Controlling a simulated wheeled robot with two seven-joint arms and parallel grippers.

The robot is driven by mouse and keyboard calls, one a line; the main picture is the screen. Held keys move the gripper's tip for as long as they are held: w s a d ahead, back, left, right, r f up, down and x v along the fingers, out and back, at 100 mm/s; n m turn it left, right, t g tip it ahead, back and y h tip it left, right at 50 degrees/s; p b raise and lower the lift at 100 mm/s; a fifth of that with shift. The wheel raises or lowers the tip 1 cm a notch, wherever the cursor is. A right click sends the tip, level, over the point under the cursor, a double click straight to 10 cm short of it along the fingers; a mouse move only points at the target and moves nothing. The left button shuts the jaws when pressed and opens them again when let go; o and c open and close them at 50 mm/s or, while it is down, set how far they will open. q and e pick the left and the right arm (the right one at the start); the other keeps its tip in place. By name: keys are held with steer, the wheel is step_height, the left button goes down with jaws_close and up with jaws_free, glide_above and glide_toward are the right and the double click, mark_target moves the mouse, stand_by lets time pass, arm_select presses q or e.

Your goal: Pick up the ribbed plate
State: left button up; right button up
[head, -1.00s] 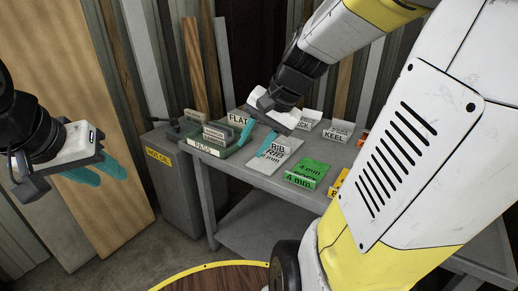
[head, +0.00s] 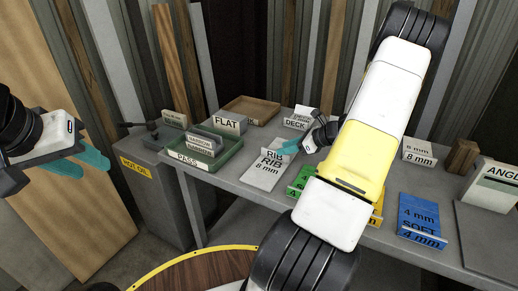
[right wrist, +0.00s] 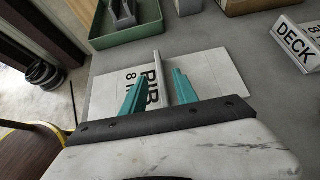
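The ribbed plate (head: 262,174) is a light grey sheet marked RIB 8 mm, lying flat on the grey table. In the right wrist view it shows a narrow upright rib (right wrist: 158,66) across its middle. My right gripper (head: 289,147) is low over the plate. In the right wrist view its teal fingers (right wrist: 160,82) stand open, one on each side of the rib, with gaps visible. Whether the fingertips touch the plate I cannot tell. My left gripper (head: 88,163) is open and empty at the far left, away from the table.
The green PASS tray (head: 222,160) holds upright pieces left of the plate. A brown tray (head: 252,108) and the DECK sign (head: 297,122) stand behind. A green plate (head: 298,180) lies to the right, partly behind my arm. A blue plate (head: 420,213) lies further right.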

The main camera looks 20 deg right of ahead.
mark_target(275, 156)
steer(key=x, duration=0.5)
steer(key=shift+f, duration=0.25)
jaws_close()
steer(key=shift+w+r, duration=0.1)
stand_by(1.1)
